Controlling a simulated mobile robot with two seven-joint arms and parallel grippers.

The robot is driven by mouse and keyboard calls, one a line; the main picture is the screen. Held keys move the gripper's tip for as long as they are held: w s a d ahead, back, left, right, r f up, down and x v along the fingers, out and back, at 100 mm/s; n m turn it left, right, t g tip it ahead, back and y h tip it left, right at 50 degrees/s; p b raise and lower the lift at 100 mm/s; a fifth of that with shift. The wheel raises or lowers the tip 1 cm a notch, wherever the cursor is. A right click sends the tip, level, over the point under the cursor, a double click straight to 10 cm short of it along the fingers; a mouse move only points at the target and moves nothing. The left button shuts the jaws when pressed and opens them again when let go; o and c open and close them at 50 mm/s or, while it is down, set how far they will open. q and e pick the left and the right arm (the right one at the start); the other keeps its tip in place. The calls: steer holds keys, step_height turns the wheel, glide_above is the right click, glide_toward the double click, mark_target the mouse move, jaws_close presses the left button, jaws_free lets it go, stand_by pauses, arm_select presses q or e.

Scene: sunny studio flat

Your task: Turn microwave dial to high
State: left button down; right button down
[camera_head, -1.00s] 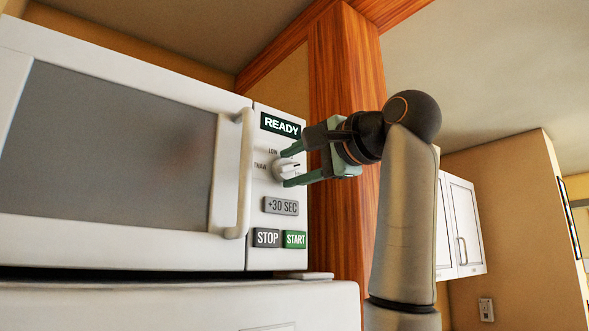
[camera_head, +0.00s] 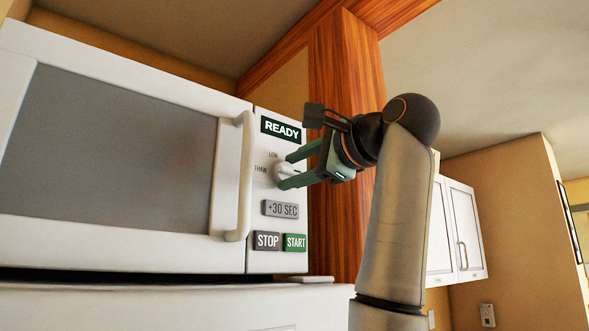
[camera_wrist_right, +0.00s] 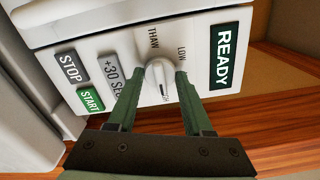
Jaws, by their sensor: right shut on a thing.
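The white microwave (camera_head: 110,150) fills the left of the head view, and its display reads READY. Its round white dial (camera_head: 279,171) sits below the display, beside LOW and THAW labels. My right gripper (camera_head: 286,171) is shut on the dial, with one green finger on each side. The dial (camera_wrist_right: 158,76) also shows between the fingers in the right wrist view. A dark mark on it points down in that view, towards a partly hidden label ending in H. My left gripper is not in view.
The +30 SEC button (camera_head: 281,209), STOP button (camera_head: 267,240) and START button (camera_head: 295,241) lie just below the dial. The door handle (camera_head: 239,175) sticks out to its left. A wooden panel (camera_head: 340,70) stands close on the right.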

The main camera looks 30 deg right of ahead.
steer(key=shift+c, duration=1.5)
jaws_free()
steer(key=shift+s, duration=0.1)
steer(key=shift+s+f, duration=0.1)
steer(key=shift+s, duration=0.2)
steer(key=s+d+b, duration=0.1)
steer(key=s+b, duration=0.2)
steer(key=s, duration=0.8)
steer(key=shift+s, duration=0.35)
